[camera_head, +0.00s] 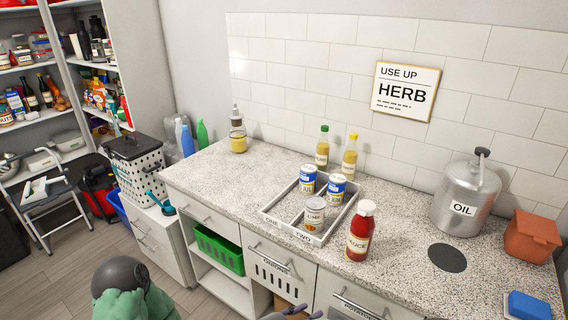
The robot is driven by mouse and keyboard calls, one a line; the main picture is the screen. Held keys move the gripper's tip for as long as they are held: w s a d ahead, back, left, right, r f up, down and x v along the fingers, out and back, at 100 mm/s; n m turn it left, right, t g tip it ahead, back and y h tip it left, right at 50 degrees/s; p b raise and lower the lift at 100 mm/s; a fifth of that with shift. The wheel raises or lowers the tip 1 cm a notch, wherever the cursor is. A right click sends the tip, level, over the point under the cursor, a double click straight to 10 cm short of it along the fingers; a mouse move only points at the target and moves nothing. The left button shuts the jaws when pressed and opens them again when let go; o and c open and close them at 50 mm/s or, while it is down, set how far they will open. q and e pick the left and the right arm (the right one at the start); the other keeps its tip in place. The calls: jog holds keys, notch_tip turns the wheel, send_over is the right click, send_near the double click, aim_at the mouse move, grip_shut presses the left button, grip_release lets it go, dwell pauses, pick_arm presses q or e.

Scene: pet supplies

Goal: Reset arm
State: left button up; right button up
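A green and dark part of my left arm (130,285) shows at the bottom left. Dark grey gripper tips (293,313) just enter at the bottom edge, in front of the drawers; they look like my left gripper's, but most of it is cut off. I cannot tell whether it is open or shut, and nothing held shows. My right arm and gripper are out of the picture.
A divided tray (268,209) with several cans stands on the speckled counter (400,213). A red sauce bottle (359,240) stands beside it. An oil can (463,203) is at the right. Drawers (275,270) line the counter's front. The counter's left part is mostly clear.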

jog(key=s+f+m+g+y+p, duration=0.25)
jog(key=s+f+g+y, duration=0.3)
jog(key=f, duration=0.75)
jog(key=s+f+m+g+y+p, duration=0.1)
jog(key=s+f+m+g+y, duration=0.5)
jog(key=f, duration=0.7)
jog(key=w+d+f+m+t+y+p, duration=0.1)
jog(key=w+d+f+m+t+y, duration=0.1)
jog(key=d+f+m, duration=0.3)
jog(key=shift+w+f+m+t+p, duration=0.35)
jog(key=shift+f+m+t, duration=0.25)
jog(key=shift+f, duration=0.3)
